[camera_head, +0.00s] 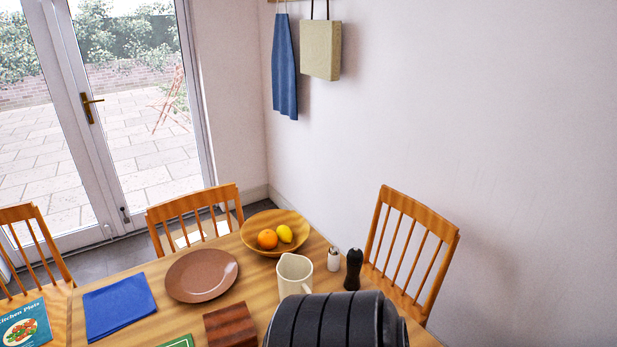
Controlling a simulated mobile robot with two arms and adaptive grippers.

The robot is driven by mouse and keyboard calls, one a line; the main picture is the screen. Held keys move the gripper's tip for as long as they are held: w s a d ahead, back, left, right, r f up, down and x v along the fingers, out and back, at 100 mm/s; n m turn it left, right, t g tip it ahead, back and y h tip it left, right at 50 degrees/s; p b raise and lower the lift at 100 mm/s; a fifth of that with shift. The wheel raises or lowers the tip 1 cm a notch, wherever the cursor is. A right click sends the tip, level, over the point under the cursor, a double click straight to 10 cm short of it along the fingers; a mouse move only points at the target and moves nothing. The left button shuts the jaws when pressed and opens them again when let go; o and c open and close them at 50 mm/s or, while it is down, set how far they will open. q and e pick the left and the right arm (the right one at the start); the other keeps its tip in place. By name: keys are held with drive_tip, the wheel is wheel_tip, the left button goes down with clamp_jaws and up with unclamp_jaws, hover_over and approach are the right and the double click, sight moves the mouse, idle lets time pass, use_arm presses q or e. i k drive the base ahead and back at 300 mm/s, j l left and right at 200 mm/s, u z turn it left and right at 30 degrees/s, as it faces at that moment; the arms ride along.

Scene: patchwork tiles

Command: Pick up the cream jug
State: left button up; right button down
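The cream jug (293,276) stands upright on the wooden table (256,277), right of the brown plate. Its open top faces up and its handle is on the right side. A dark ribbed shape, apparently part of my own arm, covers the table in front of it and hides the jug's lower edge. Neither gripper shows in the head view, so I cannot see any fingers near the jug.
Close to the jug are a brown plate (202,275), a wooden bowl (262,247) with fruit, a small white shaker (334,260), a dark pepper mill (353,270) and a brown block (230,326). A blue napkin (119,305) lies left. Chairs surround the table.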

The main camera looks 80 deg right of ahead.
sight(294, 272)
drive_tip(key=z, duration=2.4)
